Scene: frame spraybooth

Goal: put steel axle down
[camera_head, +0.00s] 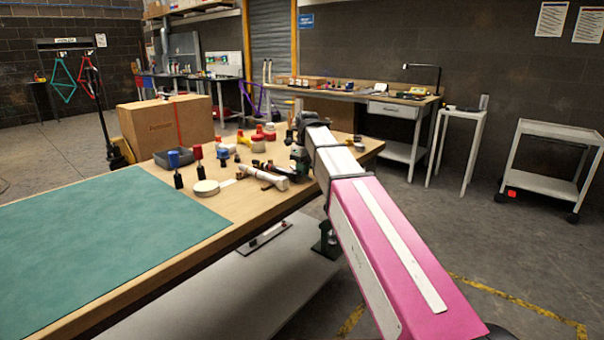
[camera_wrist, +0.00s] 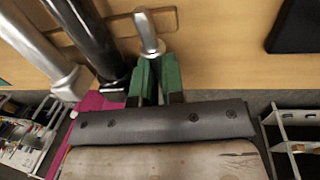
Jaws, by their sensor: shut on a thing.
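The steel axle (camera_wrist: 149,32) is a short, shiny metal rod with a wider collar at its lower end. In the wrist view, the two green fingers of my gripper (camera_wrist: 155,72) are closed on its collar end. Its other end points up the picture, over the wooden worktop (camera_wrist: 215,45). I cannot tell whether the axle touches the wood. In the head view, my gripper (camera_head: 300,158) is low over the far right part of the same worktop (camera_head: 218,205); the axle cannot be made out there.
A black tube (camera_wrist: 92,35) and a silver tube (camera_wrist: 38,50) lie close left of the axle. A white pipe-like part (camera_head: 262,176), a tape roll (camera_head: 206,188) and a grey tray (camera_head: 174,157) crowd the worktop. The green mat (camera_head: 110,235) is bare. A cardboard box (camera_head: 165,125) stands behind.

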